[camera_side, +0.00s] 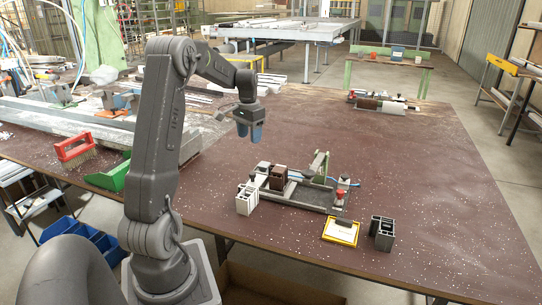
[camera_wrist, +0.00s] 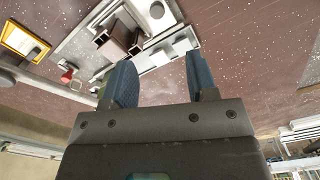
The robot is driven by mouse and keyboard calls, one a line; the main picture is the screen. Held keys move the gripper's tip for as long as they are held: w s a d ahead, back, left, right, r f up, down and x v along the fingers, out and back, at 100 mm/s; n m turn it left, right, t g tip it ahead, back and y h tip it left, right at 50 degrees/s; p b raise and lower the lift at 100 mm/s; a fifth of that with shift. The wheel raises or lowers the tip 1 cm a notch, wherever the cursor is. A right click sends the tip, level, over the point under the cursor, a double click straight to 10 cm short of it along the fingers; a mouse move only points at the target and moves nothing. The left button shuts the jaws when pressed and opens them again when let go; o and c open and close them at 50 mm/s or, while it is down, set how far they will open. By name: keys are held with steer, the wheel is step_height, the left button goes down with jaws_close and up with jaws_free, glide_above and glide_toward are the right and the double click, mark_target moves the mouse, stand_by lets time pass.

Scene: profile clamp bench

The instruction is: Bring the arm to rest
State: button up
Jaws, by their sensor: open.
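My arm stands at the front left of the brown bench in the side view. My gripper (camera_side: 250,133) hangs above the bench, behind and left of the clamp fixture, with its blue fingers pointing down. In the wrist view the gripper's two blue fingers (camera_wrist: 162,82) are apart with nothing between them. The clamp fixture (camera_side: 315,196) lies on the bench with a brown profile piece (camera_side: 278,178) in it. The fixture also shows beyond the fingers in the wrist view (camera_wrist: 88,42).
A white profile block (camera_side: 246,199), a dark grey profile block (camera_side: 382,233) and a yellow-framed card (camera_side: 341,231) surround the fixture. The bench's right side is mostly clear.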

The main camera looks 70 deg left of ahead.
steer(key=w+d+r+m+t+y, duration=0.1)
steer(key=d+r, duration=0.3)
steer(key=d, duration=0.6)
steer(key=w+d+r+m+t, duration=0.1)
steer(key=d+r, duration=0.3)
steer(key=d, duration=0.6)
steer(key=s+d+m+t, duration=0.1)
steer(key=s+d, duration=0.5)
steer(key=d, duration=0.3)
steer(key=s+d+m+t+h, duration=0.1)
steer(key=s+d+t, duration=0.1)
steer(key=s+d, duration=0.5)
steer(key=d, duration=0.3)
steer(key=shift+m+t, duration=0.3)
steer(key=shift+d, duration=0.1)
